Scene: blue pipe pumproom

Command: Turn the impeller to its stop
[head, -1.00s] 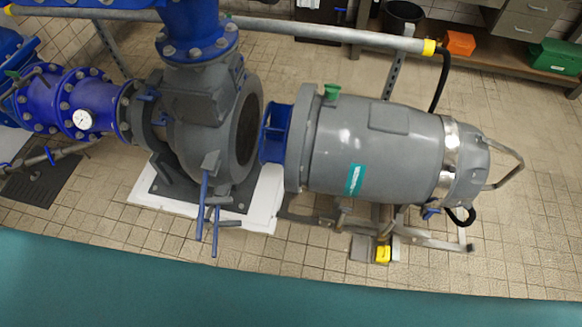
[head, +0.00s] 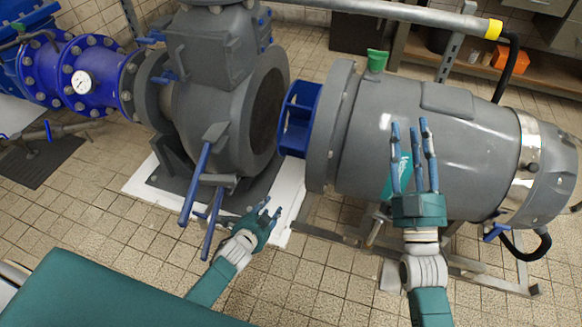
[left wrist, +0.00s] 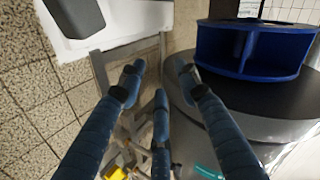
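The blue impeller (head: 299,119) sits on the left end of the grey motor unit (head: 440,140), facing the open round mouth of the grey pump casing (head: 225,120). In the left wrist view the impeller (left wrist: 250,45) is at upper right, with its vanes showing. My left gripper (head: 268,208) is below and left of the impeller, apart from it. Its fingers are spread and empty. My right gripper (head: 411,128) is in front of the motor body, to the right of the impeller. Its fingers point up, spread, with nothing between them.
Blue handles (head: 196,184) stick out from the casing's front, close to my left gripper. A green funnel-shaped part (head: 376,60) is on top of the motor. A metal frame (head: 330,243) runs under it. A grey pipe (head: 400,12) crosses behind.

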